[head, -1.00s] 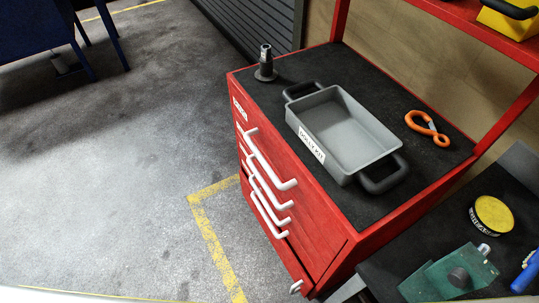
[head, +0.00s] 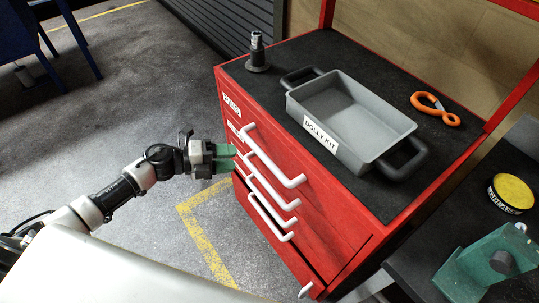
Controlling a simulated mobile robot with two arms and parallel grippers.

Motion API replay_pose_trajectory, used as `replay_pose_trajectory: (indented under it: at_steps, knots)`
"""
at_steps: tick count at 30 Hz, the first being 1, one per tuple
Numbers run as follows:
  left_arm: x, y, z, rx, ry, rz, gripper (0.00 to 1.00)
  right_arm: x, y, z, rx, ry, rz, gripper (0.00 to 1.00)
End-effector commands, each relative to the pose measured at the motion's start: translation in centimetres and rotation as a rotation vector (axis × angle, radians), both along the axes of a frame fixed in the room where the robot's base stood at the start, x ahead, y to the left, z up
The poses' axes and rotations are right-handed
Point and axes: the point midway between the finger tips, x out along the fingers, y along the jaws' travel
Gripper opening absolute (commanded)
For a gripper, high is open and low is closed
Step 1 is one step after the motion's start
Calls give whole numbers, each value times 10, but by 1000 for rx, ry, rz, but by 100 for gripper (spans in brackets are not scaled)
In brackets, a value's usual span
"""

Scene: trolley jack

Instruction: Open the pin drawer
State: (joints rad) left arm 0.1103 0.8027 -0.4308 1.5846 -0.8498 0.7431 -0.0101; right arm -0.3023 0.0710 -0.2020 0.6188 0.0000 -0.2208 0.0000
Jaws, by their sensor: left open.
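A red tool cabinet (head: 335,240) stands at centre right with several drawers on its front. The drawers carry long white bar handles; the top handle (head: 273,158) is the nearest to my gripper. Labels sit at the upper left of the front, too small to read surely, so I cannot tell which drawer is the pin drawer. My left gripper (head: 228,158) has green fingertips and is open. It is just left of the handles and looks empty; I cannot tell whether it touches one. My right gripper is not in view.
A grey tray (head: 345,117) labelled DOLLY KIT, an orange hook (head: 436,109) and a dark socket-like part (head: 257,52) stand on the cabinet top. A dark bench (head: 430,270) with a yellow tin (head: 512,194) is at right.

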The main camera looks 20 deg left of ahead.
Motion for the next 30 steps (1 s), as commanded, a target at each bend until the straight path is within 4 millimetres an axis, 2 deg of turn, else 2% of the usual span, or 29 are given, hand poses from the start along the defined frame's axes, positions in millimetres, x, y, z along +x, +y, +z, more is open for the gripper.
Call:
replay_pose_trajectory:
  at_steps: [9,15,27,28,30]
  knots:
    - [30,-52,-8,-8,2,4,46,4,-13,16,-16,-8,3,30]
    - [43,-75,-14,-6,2,6,46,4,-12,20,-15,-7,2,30]
    - [47,-82,-17,-4,2,6,46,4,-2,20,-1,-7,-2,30]
    - [47,-82,-17,-4,2,6,45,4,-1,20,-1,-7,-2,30]
    - [47,-82,-17,-4,2,6,34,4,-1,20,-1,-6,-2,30]
